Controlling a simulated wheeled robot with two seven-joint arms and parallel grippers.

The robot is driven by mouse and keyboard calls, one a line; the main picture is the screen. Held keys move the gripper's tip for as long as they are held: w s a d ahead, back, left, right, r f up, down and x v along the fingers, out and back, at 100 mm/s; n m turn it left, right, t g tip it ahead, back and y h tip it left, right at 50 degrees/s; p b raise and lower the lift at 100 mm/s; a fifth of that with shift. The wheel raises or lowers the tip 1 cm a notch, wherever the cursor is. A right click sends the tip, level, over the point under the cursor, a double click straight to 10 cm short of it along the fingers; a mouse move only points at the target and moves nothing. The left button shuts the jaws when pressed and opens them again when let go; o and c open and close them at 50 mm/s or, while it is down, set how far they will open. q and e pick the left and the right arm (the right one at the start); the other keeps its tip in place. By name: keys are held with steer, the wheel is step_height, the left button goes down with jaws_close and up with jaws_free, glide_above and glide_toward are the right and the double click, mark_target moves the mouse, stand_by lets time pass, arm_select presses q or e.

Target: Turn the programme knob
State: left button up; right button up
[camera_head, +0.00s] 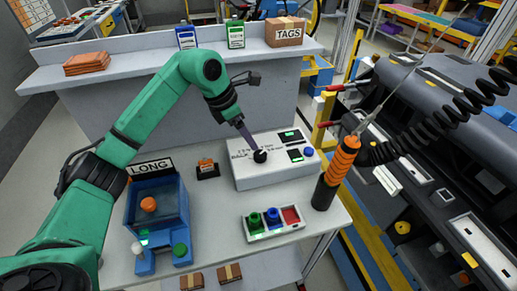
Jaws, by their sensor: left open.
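The programme knob (260,156) is a small black knob on top of a white control box (279,176) at the middle of the table. Printed markings sit around it, too small to read fully. My left gripper (250,143) reaches down from the upper left, its tip just above and beside the knob. I cannot tell whether it touches the knob. The gripper is open, though its fingers overlap in this view. The box also has small green displays (290,136) and a blue button (309,152) on its right side. My right gripper is not in view.
A blue "LONG" fixture (184,218) stands at the left.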

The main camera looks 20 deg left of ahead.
mark_target(260, 154)
arm_select(q)
steer(key=p+x, duration=0.1)
steer(key=x, duration=0.8)
steer(key=shift+w+f+p, duration=0.15)
steer(key=shift+w+p, duration=0.05)
steer(key=shift+p, duration=0.2)
jaws_close()
